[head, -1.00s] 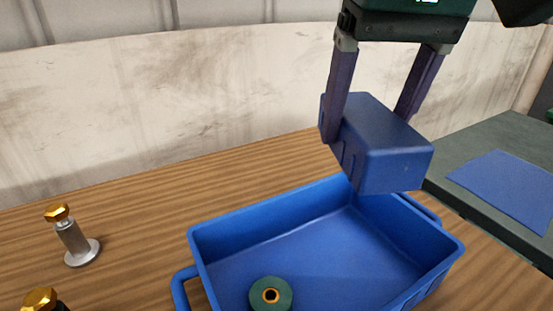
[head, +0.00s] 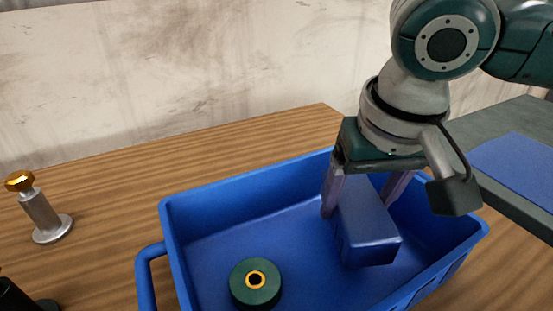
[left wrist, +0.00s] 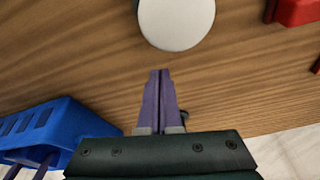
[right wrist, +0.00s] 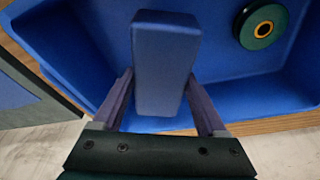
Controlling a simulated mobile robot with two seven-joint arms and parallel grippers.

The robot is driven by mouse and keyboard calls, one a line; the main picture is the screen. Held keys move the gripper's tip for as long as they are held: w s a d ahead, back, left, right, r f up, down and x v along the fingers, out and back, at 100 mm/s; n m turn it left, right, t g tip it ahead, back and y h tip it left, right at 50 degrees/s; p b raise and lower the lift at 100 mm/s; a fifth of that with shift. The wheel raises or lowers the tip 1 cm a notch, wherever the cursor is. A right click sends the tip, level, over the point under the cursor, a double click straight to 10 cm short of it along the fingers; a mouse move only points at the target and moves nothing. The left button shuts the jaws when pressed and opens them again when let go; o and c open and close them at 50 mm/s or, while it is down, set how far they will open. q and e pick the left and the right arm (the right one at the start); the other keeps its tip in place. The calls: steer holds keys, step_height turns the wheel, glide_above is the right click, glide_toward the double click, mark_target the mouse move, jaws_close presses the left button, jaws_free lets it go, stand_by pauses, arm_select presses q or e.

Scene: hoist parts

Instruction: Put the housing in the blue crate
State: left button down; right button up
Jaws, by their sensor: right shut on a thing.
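The housing (head: 368,232) is a dark blue block. In the head view it is inside the walls of the blue crate (head: 190,211), at the right part. My right gripper (head: 362,200) is shut on the housing, one finger on each side. The housing also fills the middle of the right wrist view (right wrist: 165,62), between the fingers (right wrist: 160,95). I cannot tell whether its underside touches the crate floor. My left gripper (left wrist: 160,75) shows in the left wrist view with its fingers together and nothing between them.
A green wheel with an orange hub (head: 256,284) lies in the crate, left of the housing. A metal post with a gold top (head: 40,212) stands left on the wooden table (head: 110,187). A blue mat (head: 520,165) lies on the grey surface at right. A white disc (left wrist: 177,20) is near my left gripper.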

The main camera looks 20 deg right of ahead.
mark_target(367, 217)
arm_select(q)
steer(key=shift+f+b, duration=0.5)
steer(key=shift+f, duration=0.1)
arm_select(e)
steer(key=shift+s+x, duration=0.25)
steer(key=shift+x, duration=0.75)
steer(key=shift+s+x, duration=0.2)
steer(key=shift+x, duration=0.85)
steer(key=shift+a+f, duration=0.1)
steer(key=shift+f, duration=0.1)
steer(key=o, duration=1.2)
arm_select(q)
step_height(367, 217, up, 4)
steer(key=p, duration=0.3)
steer(key=shift+f, duration=0.25)
arm_select(e)
steer(key=v, duration=1.2)
